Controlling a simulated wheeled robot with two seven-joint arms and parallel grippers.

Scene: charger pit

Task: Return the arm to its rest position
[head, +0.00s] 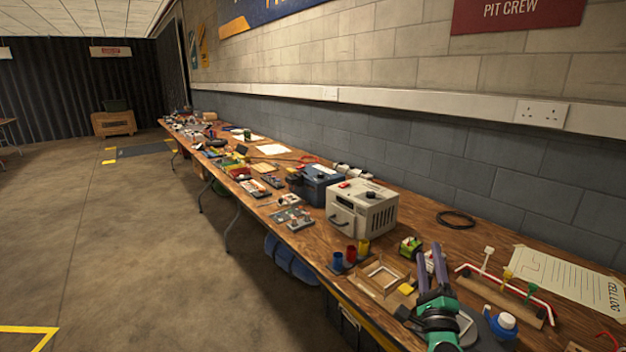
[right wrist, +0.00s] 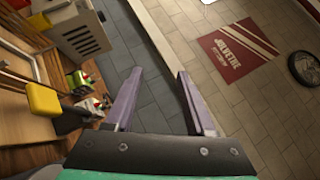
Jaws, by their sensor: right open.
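My right gripper (head: 429,252) stands over the near end of the long workbench (head: 458,240), its two purple fingers pointing up. In the right wrist view the gripper (right wrist: 158,74) has its fingers apart, with only wall behind the gap, so it is open and empty. My right arm comes in from the bottom edge of the head view. My left gripper and arm are not in view.
A grey charger box (head: 362,213) stands farther along. The floor (head: 130,240) at left is clear.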

